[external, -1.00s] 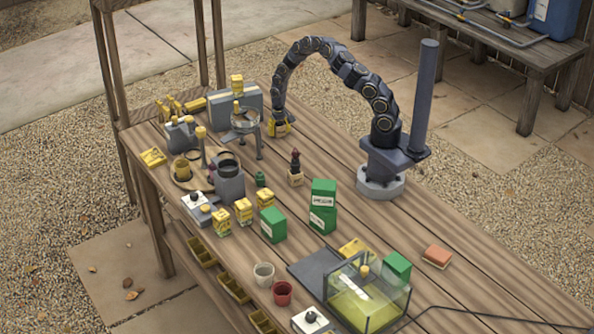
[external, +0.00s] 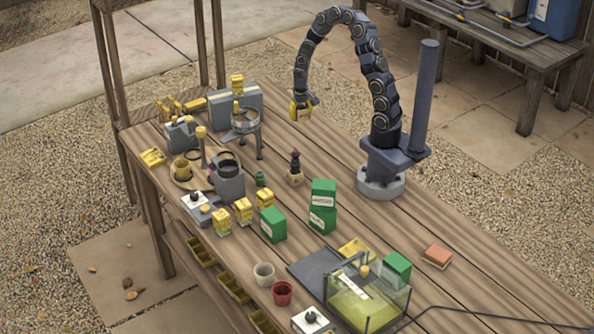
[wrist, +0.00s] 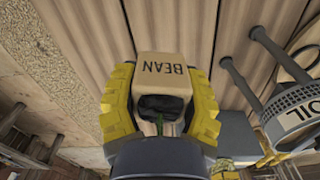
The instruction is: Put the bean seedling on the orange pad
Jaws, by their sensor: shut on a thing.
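My gripper (external: 302,106) is raised above the far part of the wooden bench, left of my arm base in the external view. In the wrist view its yellow fingers are shut on the bean seedling (wrist: 163,72), a tan pot marked BEAN, with dark soil and a bit of green showing. In the external view the seedling is too small and hidden to make out between the fingers. The orange pad (external: 437,255) is a small flat block lying on the right part of the bench, with nothing on it.
A grey sieve stand (external: 245,122) is left of my gripper. A small pot with a dark plant (external: 295,172), green boxes (external: 322,207) and a glass tank (external: 367,297) stand nearer the camera. A black cable (external: 480,312) runs below the pad. Bench around the pad is mostly clear.

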